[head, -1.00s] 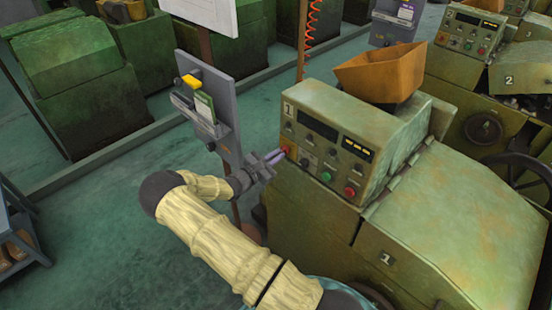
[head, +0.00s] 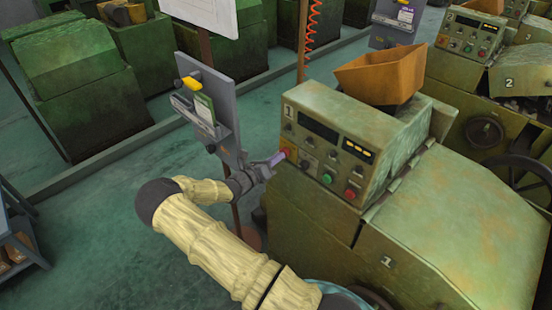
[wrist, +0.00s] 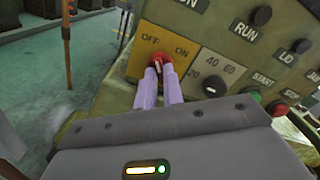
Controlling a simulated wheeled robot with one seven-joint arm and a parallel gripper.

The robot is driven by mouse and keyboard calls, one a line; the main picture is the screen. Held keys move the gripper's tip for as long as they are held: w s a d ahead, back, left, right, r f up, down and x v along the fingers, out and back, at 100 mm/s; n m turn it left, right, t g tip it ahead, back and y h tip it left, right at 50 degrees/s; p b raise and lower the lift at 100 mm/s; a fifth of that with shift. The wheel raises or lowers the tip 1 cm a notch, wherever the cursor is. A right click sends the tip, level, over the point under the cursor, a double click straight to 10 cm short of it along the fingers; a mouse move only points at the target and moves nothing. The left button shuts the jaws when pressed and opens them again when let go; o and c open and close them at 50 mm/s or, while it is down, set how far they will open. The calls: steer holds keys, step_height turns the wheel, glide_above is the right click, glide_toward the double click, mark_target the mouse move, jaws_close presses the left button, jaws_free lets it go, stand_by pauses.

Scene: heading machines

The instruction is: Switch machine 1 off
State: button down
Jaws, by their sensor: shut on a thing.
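Machine 1 (head: 312,212) is a green cabinet marked "1" with a sloped control panel on its upper left. A red rotary switch (head: 288,152) sits at the panel's left end. In the wrist view the red switch (wrist: 165,58) is on a yellow plate (wrist: 150,42) lettered OFF at left and ON at right. My gripper (head: 277,158) reaches the switch from the left. In the wrist view my gripper (wrist: 158,70) has its pale purple fingers shut on the switch, covering part of it. I cannot tell clearly which way the switch points.
A green button (head: 327,179) and a red button (head: 350,193) sit lower right on the same panel. An orange hopper (head: 380,75) stands on top. A grey post-mounted board (head: 222,110) stands close left of my gripper. Machine 2 (head: 508,112) is behind at right.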

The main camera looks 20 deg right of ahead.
steer(key=shift+w+n, duration=0.1)
steer(key=shift+n, duration=0.9)
steer(key=c, duration=1.5)
jaws_free()
steer(key=b+v, duration=0.5)
steer(key=v, duration=1.2)
steer(key=shift+a+b, duration=0.25)
steer(key=shift+b, duration=0.05)
